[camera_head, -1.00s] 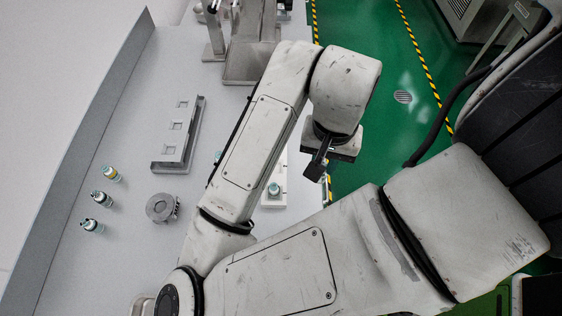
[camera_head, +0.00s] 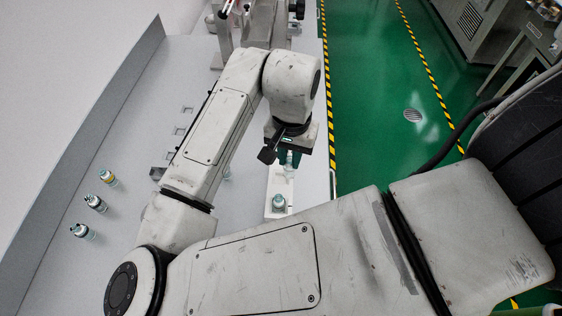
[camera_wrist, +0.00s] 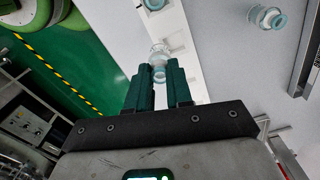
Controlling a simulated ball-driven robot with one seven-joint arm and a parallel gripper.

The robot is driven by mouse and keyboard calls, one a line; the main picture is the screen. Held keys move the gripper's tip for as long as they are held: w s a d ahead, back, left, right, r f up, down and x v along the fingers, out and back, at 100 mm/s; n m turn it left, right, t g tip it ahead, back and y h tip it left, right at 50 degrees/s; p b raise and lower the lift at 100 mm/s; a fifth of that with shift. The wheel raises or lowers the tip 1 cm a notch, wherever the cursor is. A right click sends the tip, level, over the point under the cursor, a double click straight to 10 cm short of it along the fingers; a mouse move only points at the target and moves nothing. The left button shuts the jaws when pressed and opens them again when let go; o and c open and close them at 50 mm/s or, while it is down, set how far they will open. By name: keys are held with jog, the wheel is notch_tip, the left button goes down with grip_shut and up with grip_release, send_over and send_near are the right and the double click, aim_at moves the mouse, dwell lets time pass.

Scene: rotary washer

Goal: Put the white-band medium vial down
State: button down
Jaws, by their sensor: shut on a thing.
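My gripper (camera_head: 289,158) is shut on a clear vial (camera_head: 289,168) over the far part of a white block (camera_head: 283,183). In the wrist view, the dark green fingers of my gripper (camera_wrist: 160,84) close around the vial (camera_wrist: 159,62), whose clear end points away from my palm. Its band is too hidden to tell the colour. The white block (camera_wrist: 188,48) lies beyond the fingertips; I cannot tell whether the held vial touches it. Another vial with a teal top (camera_head: 279,202) stands at the block's near end.
Three vials stand at the left of the grey table: a yellow-banded one (camera_head: 108,177) and two dark-banded ones (camera_head: 96,203) (camera_head: 82,231). Another vial (camera_wrist: 266,17) stands beside the block. A metal rack (camera_head: 187,116) is partly behind my arm. The table's right edge is close by.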

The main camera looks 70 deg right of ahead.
jog(key=shift+w+d+f, duration=0.15)
jog(key=shift+w+f, duration=0.25)
jog(key=shift+f, duration=0.65)
jog(key=shift+w+d+f, duration=0.15)
jog(key=shift+w+f, duration=0.3)
jog(key=shift+f, duration=0.6)
jog(key=shift+w+d+f, duration=0.15)
jog(key=shift+w+f, duration=0.25)
jog(key=shift+f, duration=0.65)
jog(key=c, duration=1)
grip_release()
jog(key=shift+f, duration=0.1)
notch_tip(320, 180, up, 12)
jog(key=shift+r, duration=0.1)
